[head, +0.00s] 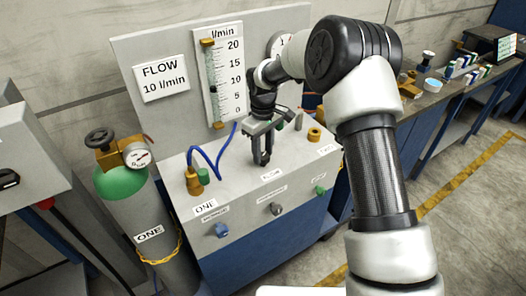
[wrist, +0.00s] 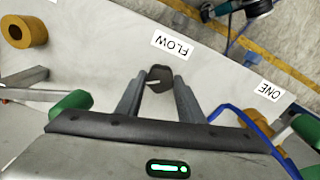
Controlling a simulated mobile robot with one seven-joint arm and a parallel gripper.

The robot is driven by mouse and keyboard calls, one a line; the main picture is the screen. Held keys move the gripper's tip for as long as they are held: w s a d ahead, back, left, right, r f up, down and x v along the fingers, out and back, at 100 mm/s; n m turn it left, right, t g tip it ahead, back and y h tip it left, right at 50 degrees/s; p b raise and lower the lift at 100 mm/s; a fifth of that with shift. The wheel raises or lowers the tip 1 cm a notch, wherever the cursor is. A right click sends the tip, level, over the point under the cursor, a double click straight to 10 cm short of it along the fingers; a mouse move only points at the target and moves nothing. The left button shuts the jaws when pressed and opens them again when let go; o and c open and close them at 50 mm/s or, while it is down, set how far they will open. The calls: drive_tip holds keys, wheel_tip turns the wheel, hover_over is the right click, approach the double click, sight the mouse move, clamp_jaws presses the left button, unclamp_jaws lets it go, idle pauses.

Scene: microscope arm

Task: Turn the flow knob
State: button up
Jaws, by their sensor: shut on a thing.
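The flow knob (wrist: 159,79) is a dark, rounded knob with a pale pointer line, on the light panel top beside the FLOW label (wrist: 172,44). My gripper (wrist: 160,90) has a finger on each side of the knob and is shut on it. In the head view my gripper (head: 262,160) points down at the panel top, and its fingers hide most of the knob. The FLOW label shows just in front (head: 271,174). The flow meter (head: 221,80) stands upright behind, with a scale from 0 to 20 l/min. A dark mark in its tube sits near the middle; its exact reading is unclear.
A sign (head: 163,78) reads FLOW 10 l/min. A blue hose (head: 205,160) loops left of my gripper from a brass fitting (head: 194,181). A brass ring (head: 314,134) stands to the right. A green-topped cylinder (head: 140,215) stands left. Several small knobs line the front panel.

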sight(263, 156)
drive_tip(key=shift+r, duration=0.1)
drive_tip(key=o, duration=1.1)
drive_tip(key=shift+c, duration=0.2)
wheel_tip(263, 156, up, 17)
drive_tip(key=shift+r+p, duration=0.15)
drive_tip(key=shift+p, duration=0.15)
drive_tip(key=shift+r, duration=0.1)
